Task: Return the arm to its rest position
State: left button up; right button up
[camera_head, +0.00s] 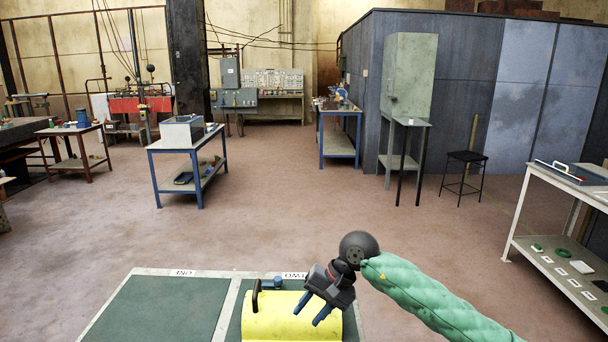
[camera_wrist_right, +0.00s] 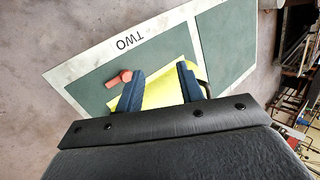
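My right gripper (camera_head: 311,308) comes in on a green-sleeved arm (camera_head: 425,290) from the lower right. Its two dark blue fingers are spread, with nothing held between them. It is in front of the yellow rounded piece (camera_head: 283,325) in the head view, which has a black handle (camera_head: 256,294). In the right wrist view the open fingers (camera_wrist_right: 161,75) frame the yellow piece (camera_wrist_right: 160,88) beyond them; the exact gap cannot be told. The yellow piece lies on the "TWO" side of the green-topped table (camera_head: 155,305). My left gripper is not in view.
The table's left green panel looks clear. A shelved table (camera_head: 560,250) stands at the right, a stool (camera_head: 465,160) behind it. Open floor lies beyond.

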jog(key=s+a+r+m+g+y, duration=0.1)
jog(key=s+a+r+m+y, duration=0.15)
jog(key=s+a+y, duration=0.4)
notch_tip(320, 180, up, 9)
jog(key=a+m+t+y, duration=0.2)
jog(key=m+t+y, duration=0.65)
jog(key=m, duration=0.85)
jog(key=w+d+f+m+t+h, duration=0.25)
jog(key=d+m+t+h, duration=0.35)
jog(key=m, duration=0.6)
jog(key=w+d+f+m+t+h, duration=0.1)
jog(key=d+f+m+t+h, duration=0.2)
jog(key=d+m+t+h, duration=0.7)
jog(key=s+d+f+m+g+h, duration=0.2)
jog(key=s+f+m+g+h, duration=0.15)
jog(key=f+m, duration=0.55)
jog(key=s+d+f+m+g+h, duration=0.25)
jog(key=s+f+m+g, duration=0.2)
jog(key=f+m, duration=0.45)
jog(key=s+d+f+m+g, duration=0.1)
jog(key=s+f+m+g, duration=0.3)
jog(key=s, duration=0.9)
jog(key=s+d+f+m+g+y, duration=0.1)
jog(key=s+f+m+g, duration=0.4)
jog(key=s+f+g, duration=0.4)
jog(key=s+f, duration=0.1)
jog(key=s, duration=0.3)
jog(key=shift+s+d+f+y, duration=0.2)
jog(key=shift+d+f+y, duration=0.05)
jog(key=shift+y, duration=0.05)
